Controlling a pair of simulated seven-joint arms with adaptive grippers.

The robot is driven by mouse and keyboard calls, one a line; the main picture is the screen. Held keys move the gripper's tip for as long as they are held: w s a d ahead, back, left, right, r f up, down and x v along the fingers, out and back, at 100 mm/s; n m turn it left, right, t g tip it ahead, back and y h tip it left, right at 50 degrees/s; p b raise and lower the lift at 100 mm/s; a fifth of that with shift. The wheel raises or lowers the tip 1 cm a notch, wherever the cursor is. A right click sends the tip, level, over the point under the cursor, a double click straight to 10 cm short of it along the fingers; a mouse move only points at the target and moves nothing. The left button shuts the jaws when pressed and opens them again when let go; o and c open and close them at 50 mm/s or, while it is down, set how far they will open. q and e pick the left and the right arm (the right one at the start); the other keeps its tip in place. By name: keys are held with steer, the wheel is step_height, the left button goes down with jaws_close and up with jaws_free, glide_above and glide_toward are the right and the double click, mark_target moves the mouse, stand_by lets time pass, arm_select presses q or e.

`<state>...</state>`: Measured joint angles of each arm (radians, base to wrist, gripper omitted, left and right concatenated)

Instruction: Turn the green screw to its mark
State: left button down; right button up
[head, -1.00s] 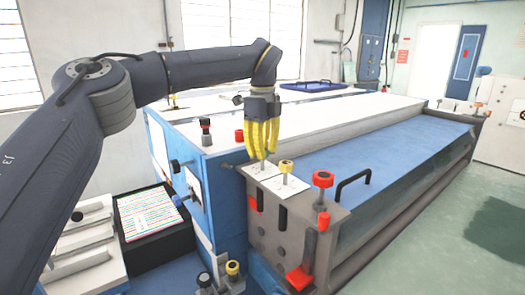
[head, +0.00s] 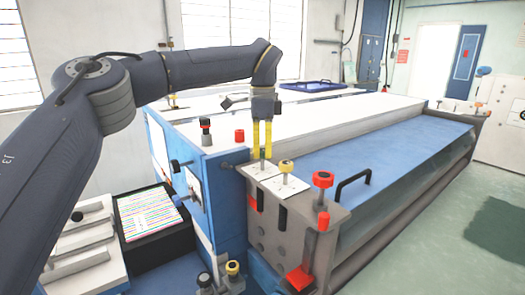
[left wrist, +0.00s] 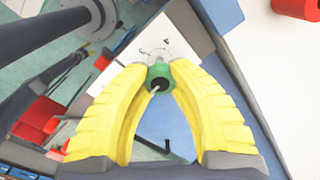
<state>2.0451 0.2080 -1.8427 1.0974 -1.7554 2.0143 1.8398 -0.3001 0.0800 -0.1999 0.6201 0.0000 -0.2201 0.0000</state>
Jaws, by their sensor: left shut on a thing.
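The green screw (left wrist: 159,76) shows in the left wrist view with its round head between the yellow fingertips. A white plate with dark marks (left wrist: 150,45) lies behind it; the fingers and head hide part of it. My left gripper (head: 262,150) points straight down over the machine's near corner and is shut on the green screw; it also shows in the left wrist view (left wrist: 160,72). In the head view the screw's head is mostly hidden by the fingers. My right gripper is not in view.
A yellow-headed screw (head: 286,166) stands just right of the green one, and a red knob (head: 323,179) farther right. A black handle (head: 353,184) rises from the blue surface. A red cylinder (head: 239,136) and a red-and-black knob (head: 206,131) stand to the left.

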mark_target(262, 150)
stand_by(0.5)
arm_select(q)
steer(key=c, duration=1)
jaws_free()
steer(key=shift+c, duration=0.2)
steer(key=shift+r, duration=0.1)
step_height(262, 150, up, 12)
